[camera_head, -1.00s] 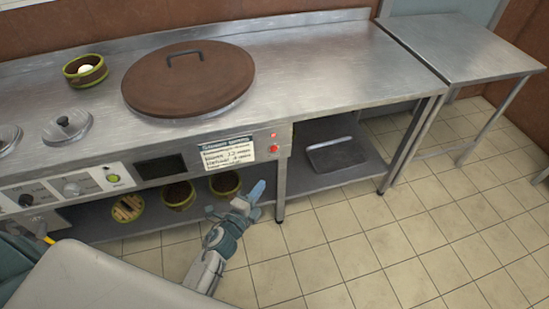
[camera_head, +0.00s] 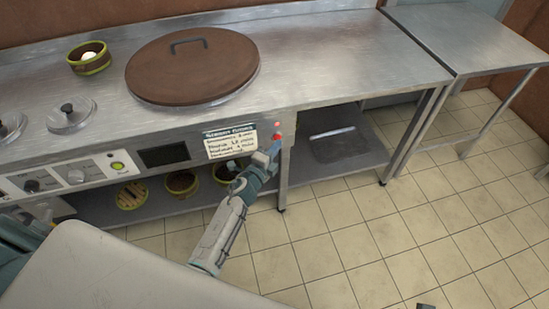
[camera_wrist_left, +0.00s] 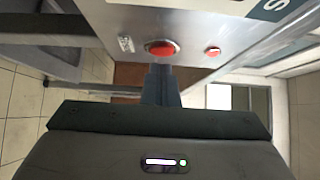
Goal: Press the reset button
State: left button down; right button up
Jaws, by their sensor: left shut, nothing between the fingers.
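The reset button appears to be the larger red button (camera_head: 278,137) on the steel front panel, right of the white notice. In the left wrist view the red button (camera_wrist_left: 160,48) sits just beyond my fingertips, beside a small label. A smaller red light or button (camera_wrist_left: 213,51) is next to it and shows in the head view (camera_head: 277,124) above it. My left gripper (camera_head: 270,153) is shut and empty, just below and in front of the larger button. I cannot tell whether the tips touch it.
The notice (camera_head: 231,142) and a dark screen (camera_head: 165,155) are on the same panel. A brown-lidded pot (camera_head: 192,64) is set in the counter above. Several bowls stand on the shelf below, left of my gripper. Tiled floor (camera_head: 330,235) is clear at the right.

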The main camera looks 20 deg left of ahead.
pick_arm(q)
jog(key=shift+w+a, duration=0.3)
jog(key=shift+w, duration=0.1)
pick_arm(e)
jog(key=shift+s+r, duration=0.1)
jog(key=shift+r, duration=0.15)
